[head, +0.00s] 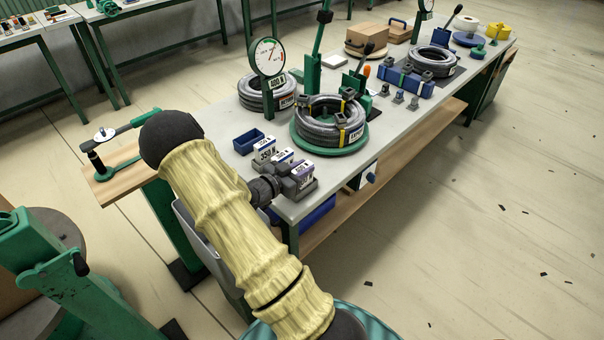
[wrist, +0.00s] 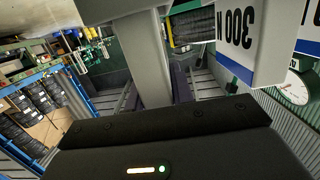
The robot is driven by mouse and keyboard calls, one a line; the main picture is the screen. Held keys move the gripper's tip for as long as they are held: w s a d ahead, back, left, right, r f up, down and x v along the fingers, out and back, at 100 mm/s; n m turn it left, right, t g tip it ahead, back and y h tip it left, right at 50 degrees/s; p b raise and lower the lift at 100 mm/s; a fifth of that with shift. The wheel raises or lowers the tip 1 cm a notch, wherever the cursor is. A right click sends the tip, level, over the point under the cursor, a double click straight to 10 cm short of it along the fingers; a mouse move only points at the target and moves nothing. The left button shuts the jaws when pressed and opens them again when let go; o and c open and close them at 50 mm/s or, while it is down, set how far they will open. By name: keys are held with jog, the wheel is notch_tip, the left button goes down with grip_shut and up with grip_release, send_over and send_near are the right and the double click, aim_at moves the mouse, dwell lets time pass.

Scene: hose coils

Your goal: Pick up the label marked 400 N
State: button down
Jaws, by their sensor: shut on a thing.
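A small blue bin (head: 249,141) stands left of the labels. Behind them are a hose coil on a green turntable (head: 303,146) and a dial gauge (head: 268,57). The table's front edge (head: 350,174) is close by on the right.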

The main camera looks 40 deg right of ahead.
notch_tip(320, 180, up, 10)
jog(key=shift+f, duration=0.15)
jog(key=shift+w, duration=0.1)
dwell(0.7)
